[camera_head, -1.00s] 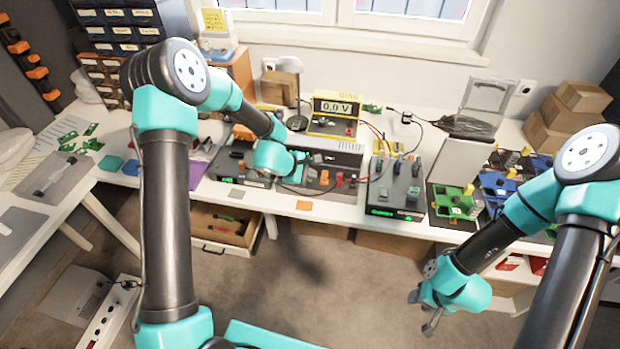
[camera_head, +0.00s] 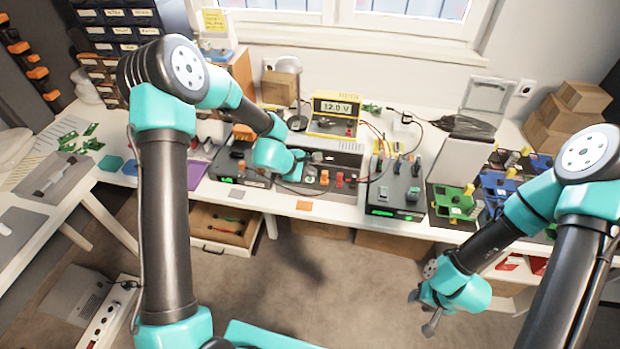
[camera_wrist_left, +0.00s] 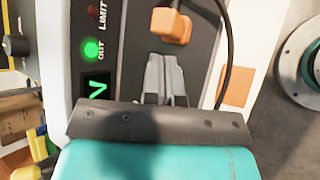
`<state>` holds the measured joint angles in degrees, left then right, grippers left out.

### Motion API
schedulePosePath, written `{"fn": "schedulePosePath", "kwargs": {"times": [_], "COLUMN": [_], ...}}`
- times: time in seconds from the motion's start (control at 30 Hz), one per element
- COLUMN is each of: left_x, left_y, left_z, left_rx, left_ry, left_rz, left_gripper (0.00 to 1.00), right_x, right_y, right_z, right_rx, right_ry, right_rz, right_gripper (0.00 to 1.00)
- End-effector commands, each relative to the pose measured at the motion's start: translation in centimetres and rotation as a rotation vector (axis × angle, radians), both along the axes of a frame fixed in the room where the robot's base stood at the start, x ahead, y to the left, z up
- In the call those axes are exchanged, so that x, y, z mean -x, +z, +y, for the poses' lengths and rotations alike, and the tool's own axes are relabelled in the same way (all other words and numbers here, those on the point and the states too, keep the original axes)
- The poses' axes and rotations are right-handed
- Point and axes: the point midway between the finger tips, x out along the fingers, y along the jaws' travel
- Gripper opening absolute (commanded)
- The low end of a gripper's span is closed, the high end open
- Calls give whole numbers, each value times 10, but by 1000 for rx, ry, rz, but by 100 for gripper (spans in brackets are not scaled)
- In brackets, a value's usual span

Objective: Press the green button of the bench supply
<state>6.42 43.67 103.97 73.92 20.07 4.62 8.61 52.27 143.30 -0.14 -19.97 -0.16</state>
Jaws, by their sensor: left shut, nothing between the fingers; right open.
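The bench supply (camera_head: 345,161) is the wide grey and black unit at the middle of the bench. In the left wrist view its panel (camera_wrist_left: 128,55) shows a lit green OUT lamp (camera_wrist_left: 91,50), a dark LIMIT lamp (camera_wrist_left: 95,12) and a green display (camera_wrist_left: 96,88). My left gripper (camera_head: 300,166) is shut and empty, close over the supply's front. Its fingers (camera_wrist_left: 166,68) cover part of the panel; I cannot make out the green button or tell whether they touch it. My right gripper (camera_head: 422,312) is open and empty, low in front of the bench.
A yellow meter (camera_head: 337,108) behind the supply reads 12.0 V. An orange plug (camera_wrist_left: 172,25) with a dark cable is beside the left fingers. Another black unit (camera_head: 397,183) stands to the right, near green and blue boards. An open drawer (camera_head: 222,230) is below.

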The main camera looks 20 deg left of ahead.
Motion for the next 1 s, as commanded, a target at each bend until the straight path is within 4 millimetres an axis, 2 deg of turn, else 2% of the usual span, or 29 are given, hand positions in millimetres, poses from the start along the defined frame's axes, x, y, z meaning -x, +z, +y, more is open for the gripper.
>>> {"fn": "schedulePosePath", "kwargs": {"times": [0.33,1.0], "left_x": [0,0], "left_y": [5,56], "left_z": [0,-1], "left_rx": [0,0], "left_ry": [1,-1], "left_rz": [-1,-2], "left_gripper": [0,0], "right_x": [0,0], "right_y": [0,0], "right_z": [0,0], "right_rx": [0,0], "right_ry": [0,0], "right_rz": [0,0], "right_gripper": [43,43]}}
